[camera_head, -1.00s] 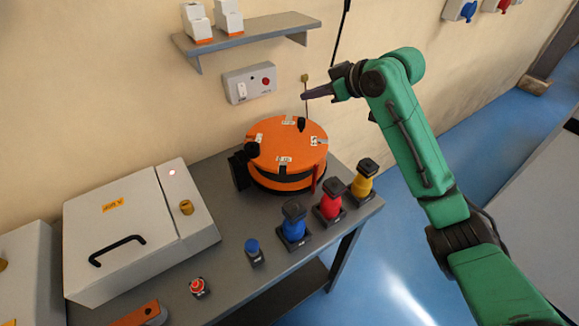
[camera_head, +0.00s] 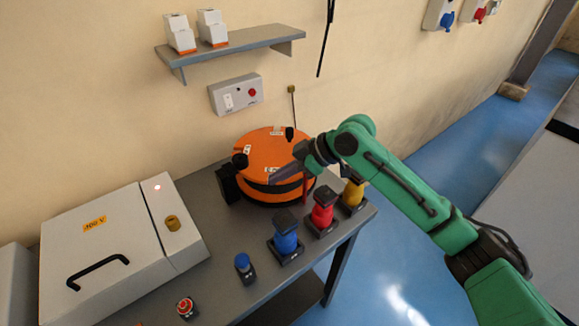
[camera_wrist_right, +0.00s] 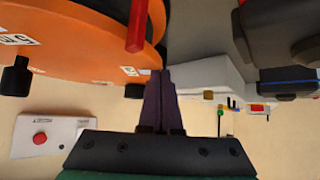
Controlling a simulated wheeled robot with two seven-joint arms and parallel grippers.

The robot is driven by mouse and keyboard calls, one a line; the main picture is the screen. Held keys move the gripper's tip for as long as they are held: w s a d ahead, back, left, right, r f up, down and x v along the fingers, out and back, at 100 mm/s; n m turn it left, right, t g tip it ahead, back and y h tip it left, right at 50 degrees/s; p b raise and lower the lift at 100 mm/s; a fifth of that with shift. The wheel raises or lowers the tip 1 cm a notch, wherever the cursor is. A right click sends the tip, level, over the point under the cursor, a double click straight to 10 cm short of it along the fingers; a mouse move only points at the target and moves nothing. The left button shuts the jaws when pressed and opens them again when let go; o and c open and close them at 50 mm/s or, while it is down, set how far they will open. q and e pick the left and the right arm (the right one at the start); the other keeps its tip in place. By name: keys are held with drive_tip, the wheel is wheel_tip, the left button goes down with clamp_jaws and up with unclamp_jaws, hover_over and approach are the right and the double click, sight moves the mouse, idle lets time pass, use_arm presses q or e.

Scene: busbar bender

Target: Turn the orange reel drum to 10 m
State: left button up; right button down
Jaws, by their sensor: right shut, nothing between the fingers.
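The orange reel drum (camera_head: 262,150) sits on the grey workbench near the wall, with white labels and black knobs on its top. My right gripper (camera_head: 272,181) is at the drum's front right side, its dark fingers shut and empty. In the right wrist view, the drum (camera_wrist_right: 70,35) fills the upper left, with a label reading about 5 m and a red upright pointer (camera_wrist_right: 137,25). The shut fingers (camera_wrist_right: 160,80) are close to the drum's rim there; I cannot tell whether they touch. My left gripper is not in view.
Blue (camera_head: 286,236), red (camera_head: 322,210) and yellow (camera_head: 354,192) connectors stand along the bench's front right. A white box with a handle (camera_head: 95,250) is at left. A wall shelf (camera_head: 230,50) and a switch box (camera_head: 236,94) are behind the drum.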

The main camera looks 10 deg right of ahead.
sight(251, 177)
idle(0.4)
drive_tip(key=shift+a+m+p, duration=0.3)
drive_tip(key=shift+a, duration=0.05)
drive_tip(key=shift+a+m+t+p, duration=0.3)
drive_tip(key=shift+t, duration=0.1)
drive_tip(key=shift+w+a+r+m+t+h+p, duration=0.15)
drive_tip(key=shift+a+m+t+h+p, duration=0.35)
drive_tip(key=shift+a+m+t+p, duration=0.45)
drive_tip(key=shift+w+a+m+t+h+p, duration=0.25)
drive_tip(key=shift+a+m+t+h+p, duration=0.15)
drive_tip(key=shift+a+m+p, duration=0.4)
drive_tip(key=shift+w+a+p, duration=0.35)
drive_tip(key=shift+w+a, duration=0.05)
drive_tip(key=shift+a, duration=0.3)
drive_tip(key=shift+f, duration=0.2)
